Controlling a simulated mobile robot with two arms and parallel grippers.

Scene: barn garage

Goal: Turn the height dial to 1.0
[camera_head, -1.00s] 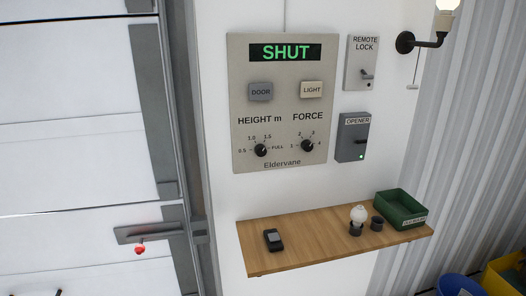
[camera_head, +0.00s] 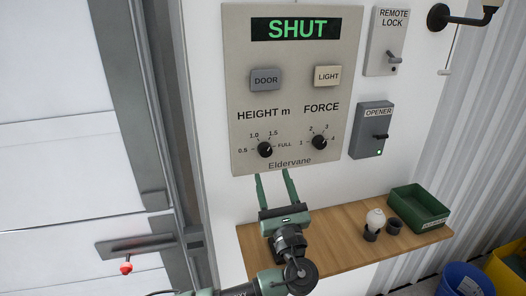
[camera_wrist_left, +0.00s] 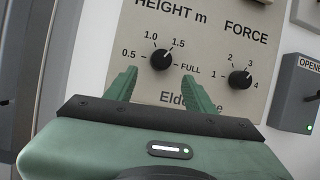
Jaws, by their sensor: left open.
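The height dial (camera_head: 265,150) is a black round knob low on the beige control panel (camera_head: 345,60), under the words HEIGHT m. Its marks read 0.5, 1.0, 1.5 and FULL. The dial also shows in the left wrist view (camera_wrist_left: 161,60), where its white pointer seems to lean up and right, towards 1.5. My left gripper (camera_head: 273,174) is open and empty, its two green fingers pointing up just below the dial. In the left wrist view the fingertips (camera_wrist_left: 159,75) appear on either side below the knob, apart from it. My right gripper is not in view.
The force dial (camera_head: 319,142) is close to the right of the height dial. The opener box (camera_head: 369,140) and remote lock (camera_head: 384,55) are farther right. Below, a wooden shelf (camera_head: 335,240) holds a bulb (camera_head: 375,218) and a green bin (camera_head: 420,205).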

